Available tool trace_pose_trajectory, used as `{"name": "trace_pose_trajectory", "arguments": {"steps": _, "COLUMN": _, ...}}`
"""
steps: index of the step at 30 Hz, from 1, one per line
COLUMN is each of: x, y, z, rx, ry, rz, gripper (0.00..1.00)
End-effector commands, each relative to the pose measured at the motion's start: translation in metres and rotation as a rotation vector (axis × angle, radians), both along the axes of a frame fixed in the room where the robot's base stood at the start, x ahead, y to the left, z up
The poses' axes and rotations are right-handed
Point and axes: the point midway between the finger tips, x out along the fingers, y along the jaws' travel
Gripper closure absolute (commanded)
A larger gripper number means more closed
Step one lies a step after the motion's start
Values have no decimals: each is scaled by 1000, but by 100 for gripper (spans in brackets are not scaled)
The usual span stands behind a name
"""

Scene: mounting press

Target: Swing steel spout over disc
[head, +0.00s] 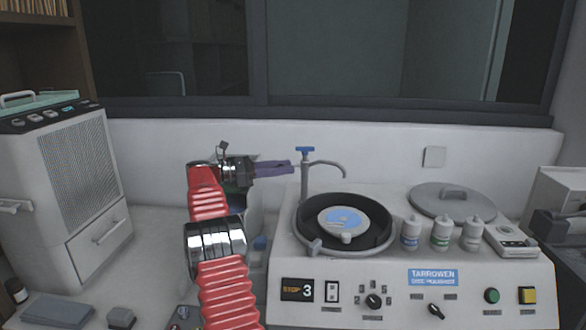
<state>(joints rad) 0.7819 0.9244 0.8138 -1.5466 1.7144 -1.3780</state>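The steel spout (328,163) stands at the back left of the polisher, on an upright post with a blue handle (305,150) on top. Its tube reaches to the right and bends down at the tip, which appears above the bowl's rear edge. The disc (343,220), blue and white in the middle, lies in the round black bowl (382,236). My gripper (290,167), with purple fingers, points right with its tips just left of the spout's post, apparently apart from it. I cannot tell whether the fingers are open or shut.
Several bottles (441,234) stand right of the bowl, with a grey lid (452,200) behind. The polisher's front panel (410,290) carries knobs and buttons. A white cabinet unit (75,170) stands at left.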

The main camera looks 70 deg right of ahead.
Motion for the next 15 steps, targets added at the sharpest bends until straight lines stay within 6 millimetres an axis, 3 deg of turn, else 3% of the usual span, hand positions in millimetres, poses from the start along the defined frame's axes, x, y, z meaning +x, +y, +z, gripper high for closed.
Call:
{"name": "trace_pose_trajectory", "arguments": {"steps": 9, "x": 48, "y": 35, "z": -1, "rx": 0, "ry": 0, "rz": 5, "gripper": 71}}
{"name": "trace_pose_trajectory", "arguments": {"steps": 15, "x": 68, "y": 51, "z": -2, "rx": 1, "ry": -1, "rz": 3, "gripper": 71}}
